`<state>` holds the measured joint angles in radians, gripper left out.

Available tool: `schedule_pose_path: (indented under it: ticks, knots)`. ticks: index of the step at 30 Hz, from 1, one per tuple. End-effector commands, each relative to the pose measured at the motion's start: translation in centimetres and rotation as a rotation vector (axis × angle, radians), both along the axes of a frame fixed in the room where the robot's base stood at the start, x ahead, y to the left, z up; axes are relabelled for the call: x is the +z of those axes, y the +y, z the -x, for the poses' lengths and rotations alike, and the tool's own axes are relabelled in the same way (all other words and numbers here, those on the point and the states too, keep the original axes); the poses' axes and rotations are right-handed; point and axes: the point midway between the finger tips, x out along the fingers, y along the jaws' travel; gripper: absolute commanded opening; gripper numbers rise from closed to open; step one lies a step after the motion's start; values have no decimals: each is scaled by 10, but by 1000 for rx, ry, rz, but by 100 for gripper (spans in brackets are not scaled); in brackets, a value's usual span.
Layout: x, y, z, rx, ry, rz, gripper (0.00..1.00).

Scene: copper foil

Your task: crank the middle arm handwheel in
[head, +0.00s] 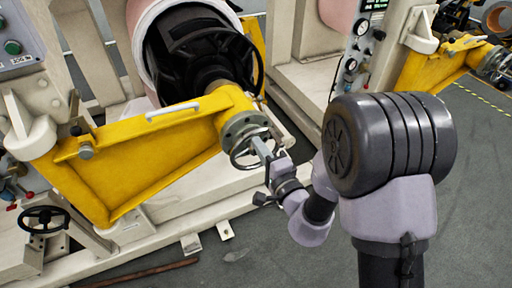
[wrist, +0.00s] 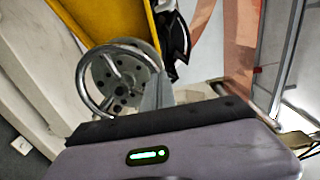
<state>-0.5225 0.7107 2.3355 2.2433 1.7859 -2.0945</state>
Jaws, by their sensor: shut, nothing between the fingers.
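The middle arm handwheel (head: 234,158) is a grey metal ring on the round flanged end of the yellow arm (head: 150,160) in the head view. In the wrist view the handwheel (wrist: 83,88) shows left of centre, with a round hub plate with holes behind it. My gripper (head: 262,146) is shut and empty, its fingers at the wheel's right side. In the wrist view the gripper (wrist: 155,92) overlaps the right part of the rim. I cannot tell whether the fingers touch the rim.
A black handwheel (head: 44,219) sits at the lower left. Another yellow arm (head: 440,65) stands at the upper right. A control panel (head: 20,42) is at the upper left. A brown bar (head: 140,274) lies on the floor. Grey floor (head: 275,240) is open below the wheel.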

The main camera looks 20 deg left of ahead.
Motion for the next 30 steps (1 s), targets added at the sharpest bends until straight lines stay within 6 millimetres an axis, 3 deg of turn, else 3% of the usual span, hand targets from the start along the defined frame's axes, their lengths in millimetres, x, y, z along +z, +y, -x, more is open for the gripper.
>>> schedule_pose_path:
  ticks: [6, 9, 24, 30]
  knots:
    - [0, -20, -23, -2, -2, -1, 0]
    - [0, -21, -25, 1, 0, 0, 0]
    - [2, -13, -16, 2, -1, -1, 0]
    - [-1, -33, 0, -1, -1, 0, 0]
